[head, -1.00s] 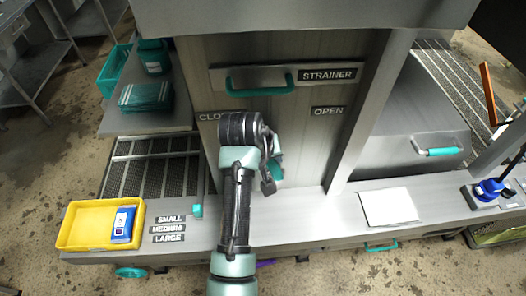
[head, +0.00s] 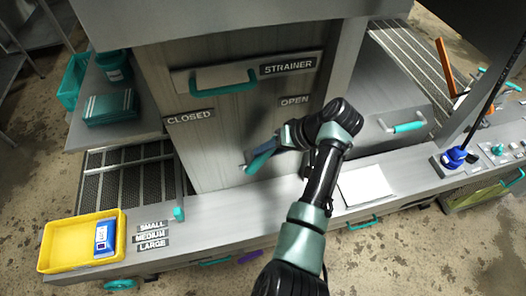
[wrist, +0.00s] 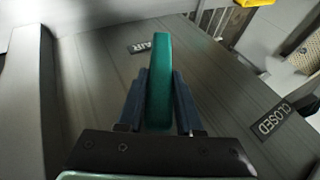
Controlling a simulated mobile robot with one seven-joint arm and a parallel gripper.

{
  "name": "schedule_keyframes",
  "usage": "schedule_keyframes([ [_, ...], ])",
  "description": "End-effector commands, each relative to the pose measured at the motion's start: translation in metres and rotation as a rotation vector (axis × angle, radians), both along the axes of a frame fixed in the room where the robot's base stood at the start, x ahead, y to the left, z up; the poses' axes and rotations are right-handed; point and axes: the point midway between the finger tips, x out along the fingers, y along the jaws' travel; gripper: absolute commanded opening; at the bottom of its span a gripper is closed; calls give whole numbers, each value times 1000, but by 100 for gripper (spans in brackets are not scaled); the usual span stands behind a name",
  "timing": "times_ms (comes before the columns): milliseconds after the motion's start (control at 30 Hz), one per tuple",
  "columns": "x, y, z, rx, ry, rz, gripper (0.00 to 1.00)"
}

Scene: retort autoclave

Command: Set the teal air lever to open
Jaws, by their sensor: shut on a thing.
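The teal air lever (head: 258,162) is on the grey front panel, below and between the CLOSED label (head: 189,117) and the OPEN label (head: 295,100). In the head view it slants down to the left, and my gripper covers part of it. My gripper (head: 270,151) reaches it from the right. In the wrist view the lever (wrist: 160,55) stands between the two dark blue fingers of my gripper (wrist: 161,80), which is shut on it. The lever's pivot is hidden. The CLOSED label also shows at right in the wrist view (wrist: 272,119).
A teal strainer handle (head: 222,83) crosses the panel above the lever. A grey ledge runs below, with a yellow tray (head: 62,263) at left and a white sheet (head: 365,186) at right. A blue-capped item (head: 455,157) stands farther right.

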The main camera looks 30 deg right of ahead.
Motion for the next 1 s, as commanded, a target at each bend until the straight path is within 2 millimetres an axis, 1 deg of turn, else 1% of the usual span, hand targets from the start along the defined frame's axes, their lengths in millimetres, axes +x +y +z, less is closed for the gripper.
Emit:
schedule_keyframes([
  [33,1,-4,0,17,-13,-6,0],
  [200,0,-6,-1,58,-26,-5,0],
  [700,0,-6,-2,77,-30,-4,0],
  [733,0,-6,-2,77,-30,-5,37],
  [800,0,-6,-2,77,-29,-5,49],
  [900,0,-6,-2,77,-27,-3,65],
  [1000,-1,-6,-3,76,-25,-2,65],
])
